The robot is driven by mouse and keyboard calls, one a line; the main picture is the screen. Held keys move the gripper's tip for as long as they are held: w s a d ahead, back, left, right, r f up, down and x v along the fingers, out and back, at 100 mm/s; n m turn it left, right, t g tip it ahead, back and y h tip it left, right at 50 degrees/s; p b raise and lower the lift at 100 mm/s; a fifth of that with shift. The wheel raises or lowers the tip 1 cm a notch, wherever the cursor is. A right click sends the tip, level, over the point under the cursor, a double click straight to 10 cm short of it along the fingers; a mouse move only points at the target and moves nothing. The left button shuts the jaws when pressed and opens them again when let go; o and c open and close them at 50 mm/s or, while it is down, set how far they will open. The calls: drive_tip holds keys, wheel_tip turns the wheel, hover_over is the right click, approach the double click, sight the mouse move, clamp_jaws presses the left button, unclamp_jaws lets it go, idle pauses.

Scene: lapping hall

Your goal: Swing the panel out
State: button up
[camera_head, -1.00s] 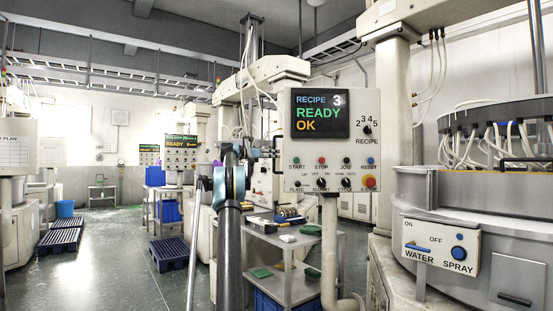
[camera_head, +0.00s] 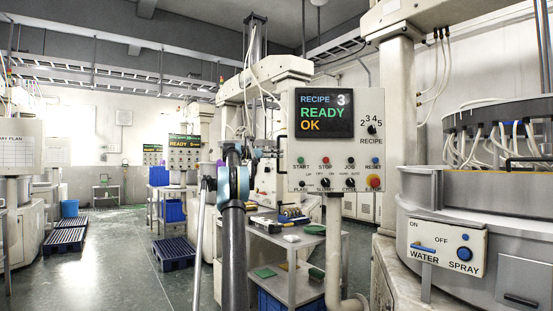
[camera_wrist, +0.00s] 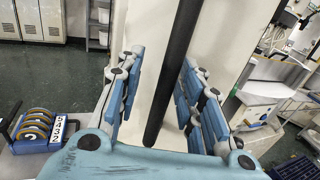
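The panel (camera_head: 345,157) is a pale upright control box on a post, with a screen reading RECIPE 3, READY, OK and rows of knobs and buttons below. In the wrist view its pale side (camera_wrist: 228,40) fills the middle background. A black bar handle (camera_wrist: 172,75) runs lengthwise between the blue-padded fingers of my gripper (camera_wrist: 165,100). The fingers are spread, with a visible gap on each side of the bar. In the head view my arm stands left of the panel and the fingers are mostly hidden.
A grey cart (camera_head: 287,250) with tools and green pads stands below and left of the panel. A round machine with a WATER and SPRAY box (camera_head: 441,247) stands close on the right. Blue pallets (camera_head: 173,253) lie on the floor at left, with open floor (camera_head: 115,270) between.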

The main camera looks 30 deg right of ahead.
drive_tip(key=w+a, duration=0.2)
drive_tip(key=a, duration=0.9)
drive_tip(key=shift+w+a, duration=0.2)
drive_tip(key=shift+a, duration=0.1)
drive_tip(key=shift+f, duration=0.1)
